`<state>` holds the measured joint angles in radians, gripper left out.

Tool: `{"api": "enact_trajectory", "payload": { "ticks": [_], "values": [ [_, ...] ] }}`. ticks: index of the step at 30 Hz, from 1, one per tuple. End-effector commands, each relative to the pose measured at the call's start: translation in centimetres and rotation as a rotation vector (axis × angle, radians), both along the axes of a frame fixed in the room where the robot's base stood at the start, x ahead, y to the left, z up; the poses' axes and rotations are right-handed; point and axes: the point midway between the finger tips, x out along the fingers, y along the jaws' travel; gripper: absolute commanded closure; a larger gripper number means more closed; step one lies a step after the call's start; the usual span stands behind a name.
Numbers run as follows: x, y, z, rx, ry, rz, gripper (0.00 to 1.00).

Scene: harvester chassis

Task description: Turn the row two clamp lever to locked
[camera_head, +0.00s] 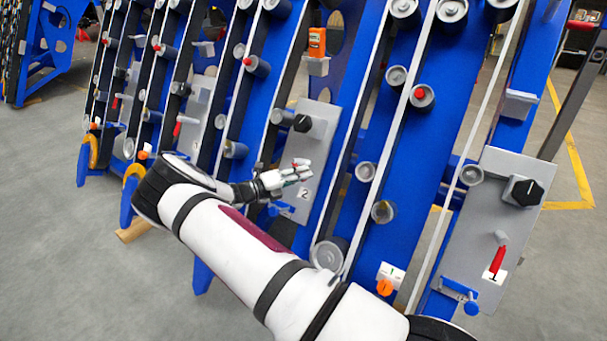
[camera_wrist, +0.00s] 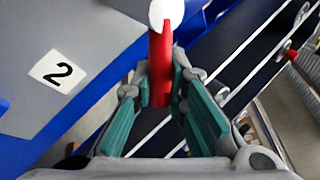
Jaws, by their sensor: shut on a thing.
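The row two plate (camera_head: 321,130) is a light grey panel on the blue frame, marked by a "2" label (camera_head: 304,194); the label also shows in the wrist view (camera_wrist: 58,71). The clamp lever (camera_wrist: 160,68) has a red handle and a white rounded end at the top of the wrist view. My gripper (camera_head: 303,170) is at the front of this plate. In the wrist view, its green-padded fingers (camera_wrist: 163,92) are closed on both sides of the red handle. In the head view, my gripper hides the lever.
A black knob (camera_head: 302,123) sits above my gripper on the same plate. At right, another grey plate (camera_head: 470,235) carries a black knob (camera_head: 526,191) and a red lever (camera_head: 497,260). Blue frames with rollers stand close around my arm. Open floor (camera_head: 50,220) lies at left.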

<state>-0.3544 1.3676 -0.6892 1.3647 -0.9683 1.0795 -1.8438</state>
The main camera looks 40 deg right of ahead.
Motion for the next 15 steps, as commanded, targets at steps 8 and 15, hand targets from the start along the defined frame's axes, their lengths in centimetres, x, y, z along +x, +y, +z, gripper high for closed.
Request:
{"api": "enact_trajectory", "payload": {
  "ticks": [8, 15],
  "values": [
    [0.7, 0.8, -1.1, 0.082, -0.218, -0.134, 1.0],
    [1.5, 1.5, -1.7, 0.149, -0.403, -0.249, 1.0]
  ]
}}
